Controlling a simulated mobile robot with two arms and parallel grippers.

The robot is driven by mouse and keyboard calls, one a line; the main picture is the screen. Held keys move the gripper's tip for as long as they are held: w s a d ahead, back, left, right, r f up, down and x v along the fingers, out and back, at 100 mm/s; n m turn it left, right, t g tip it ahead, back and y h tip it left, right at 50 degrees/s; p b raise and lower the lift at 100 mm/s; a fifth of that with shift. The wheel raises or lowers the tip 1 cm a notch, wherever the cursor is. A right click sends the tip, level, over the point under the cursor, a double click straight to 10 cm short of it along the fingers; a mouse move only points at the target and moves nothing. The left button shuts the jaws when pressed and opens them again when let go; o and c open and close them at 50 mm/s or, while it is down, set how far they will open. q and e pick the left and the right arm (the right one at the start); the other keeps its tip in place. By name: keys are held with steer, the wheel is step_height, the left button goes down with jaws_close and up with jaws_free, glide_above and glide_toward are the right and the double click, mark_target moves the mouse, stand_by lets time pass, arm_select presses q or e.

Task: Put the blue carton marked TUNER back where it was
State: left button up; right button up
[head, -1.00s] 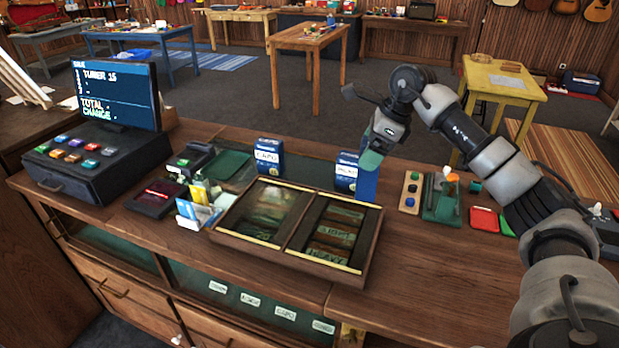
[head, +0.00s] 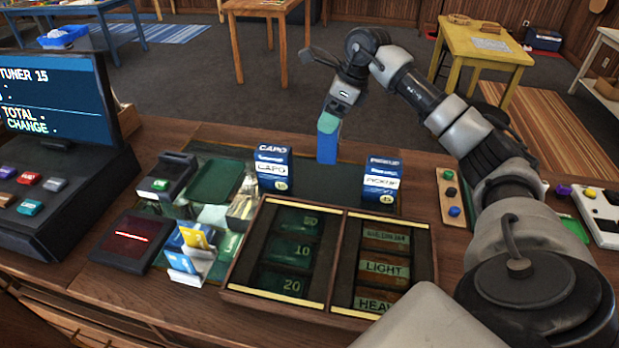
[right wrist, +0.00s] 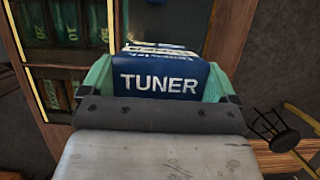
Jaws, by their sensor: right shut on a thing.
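The blue carton marked TUNER (right wrist: 160,84) is held between the green fingers of my right gripper (right wrist: 157,76), its label readable in the right wrist view. In the head view the carton (head: 327,149) hangs upright below my right gripper (head: 328,124). It appears between the CAPO carton (head: 273,168) and the PICKUP carton (head: 382,182), toward the counter's far edge. I cannot tell whether its base touches the counter; its label is hidden in the head view. The dark strip (head: 335,192) between the two standing cartons is bare. My left gripper is not in view.
A wooden tray (head: 335,250) with several labelled compartments lies in front of the cartons. A card holder (head: 186,268), a card terminal (head: 165,178) and the till (head: 60,185) stand left. A board with coloured knobs (head: 452,196) lies right.

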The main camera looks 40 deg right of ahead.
mark_target(331, 156)
steer(key=f, duration=0.1)
steer(key=s+f, duration=0.1)
steer(key=f, duration=0.1)
steer(key=shift+s, duration=0.15)
steer(key=f, duration=0.3)
steer(key=f+p, duration=0.1)
steer(key=shift+w+f, duration=0.25)
steer(key=shift+w, duration=0.05)
steer(key=shift+f, duration=0.35)
steer(key=shift+s+f, duration=0.1)
steer(key=shift+f, duration=0.6)
step_height(331, 156, down, 2)
steer(key=shift+f+p, duration=0.1)
steer(key=shift+p, duration=0.55)
steer(key=shift+f, duration=0.35)
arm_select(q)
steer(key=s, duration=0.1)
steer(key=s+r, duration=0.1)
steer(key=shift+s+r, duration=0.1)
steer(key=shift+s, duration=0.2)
arm_select(e)
steer(key=o, duration=0.9)
